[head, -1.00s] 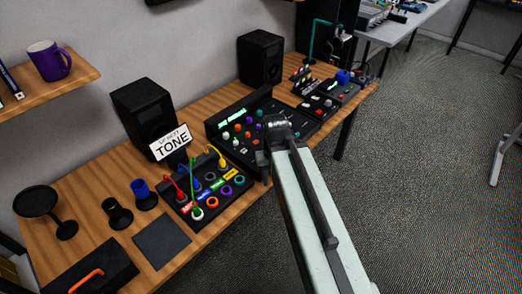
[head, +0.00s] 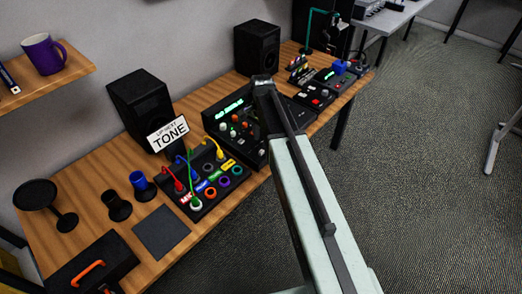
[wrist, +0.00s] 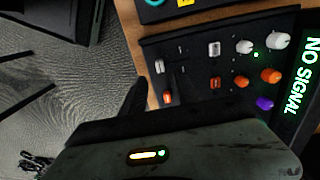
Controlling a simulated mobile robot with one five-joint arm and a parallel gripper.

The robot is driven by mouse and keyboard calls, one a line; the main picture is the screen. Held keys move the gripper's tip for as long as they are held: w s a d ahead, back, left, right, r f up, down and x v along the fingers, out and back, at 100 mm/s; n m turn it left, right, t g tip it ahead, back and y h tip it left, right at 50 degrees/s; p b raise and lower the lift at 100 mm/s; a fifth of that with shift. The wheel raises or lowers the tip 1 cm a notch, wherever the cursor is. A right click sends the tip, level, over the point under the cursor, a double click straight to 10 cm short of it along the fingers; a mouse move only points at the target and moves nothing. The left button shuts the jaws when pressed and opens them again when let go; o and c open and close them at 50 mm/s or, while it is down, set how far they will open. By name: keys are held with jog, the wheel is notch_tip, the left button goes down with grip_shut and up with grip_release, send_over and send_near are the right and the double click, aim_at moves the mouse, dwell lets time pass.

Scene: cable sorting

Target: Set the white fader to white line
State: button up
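The black mixer panel (head: 213,117) stands on the desk in the head view, partly hidden behind my arm. In the wrist view the panel (wrist: 195,60) shows turned sideways. Small pale marks show right of the white cap; I cannot tell which is the white line. One dark finger of my gripper (wrist: 136,106) shows beside the panel's edge, apart from the white cap in the picture. The fingertips' opening is hidden, and the head view hides the gripper behind my arm.
White knobs (wrist: 261,43), orange knobs (wrist: 255,79) and a NO SIGNAL screen (wrist: 299,78) are right of the faders in the wrist view. A patch box (head: 208,182) with cables, a TONE sign (head: 168,134) and two speakers (head: 257,48) stand nearby. Open floor (head: 430,150) lies right.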

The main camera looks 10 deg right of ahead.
aim_at(261, 151)
notch_tip(261, 151, down, 7)
jog(key=b, duration=0.6)
jog(key=shift+r, duration=0.1)
grip_shut()
jog(key=shift+s, duration=0.1)
dwell(0.8)
